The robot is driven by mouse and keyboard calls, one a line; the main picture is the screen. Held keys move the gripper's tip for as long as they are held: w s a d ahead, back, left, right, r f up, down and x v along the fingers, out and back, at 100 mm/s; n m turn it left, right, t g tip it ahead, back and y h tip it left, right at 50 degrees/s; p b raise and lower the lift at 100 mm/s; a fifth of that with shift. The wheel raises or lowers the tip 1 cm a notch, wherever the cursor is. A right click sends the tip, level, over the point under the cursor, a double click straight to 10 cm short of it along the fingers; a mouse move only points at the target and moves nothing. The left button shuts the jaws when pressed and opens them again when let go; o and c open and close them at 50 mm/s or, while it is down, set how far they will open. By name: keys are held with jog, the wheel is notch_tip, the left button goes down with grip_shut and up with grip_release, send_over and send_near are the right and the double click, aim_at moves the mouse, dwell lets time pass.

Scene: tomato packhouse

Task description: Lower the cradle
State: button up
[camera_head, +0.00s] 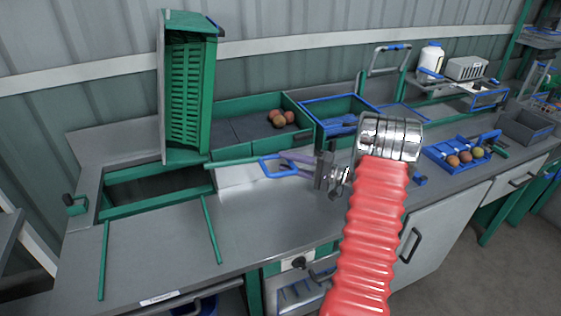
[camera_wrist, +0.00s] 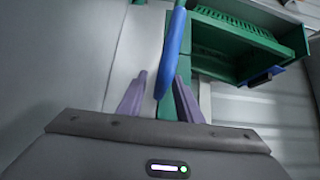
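The cradle appears to be the green slatted crate-like frame (camera_head: 188,95), tipped up on its side at the left of the bench. It also shows at the upper right of the wrist view (camera_wrist: 235,35). My gripper (camera_head: 285,160) is at this handle. In the wrist view, the blue handle (camera_wrist: 174,45) runs down between the purple fingers of my gripper (camera_wrist: 160,76). The fingers stand apart, and I see no firm grip on the handle.
A green tray (camera_head: 228,112) with several tomatoes and a blue-rimmed bin (camera_head: 340,106) stand behind. A blue tray (camera_head: 438,151) with tomatoes is at the right. An open green-edged well (camera_head: 150,206) lies below the cradle. The bench front left (camera_head: 160,255) is mostly clear.

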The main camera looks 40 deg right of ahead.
jog(key=shift+x, duration=1.5)
jog(key=shift+f, duration=0.1)
jog(key=c, duration=0.7)
jog(key=shift+f, duration=0.1)
grip_shut()
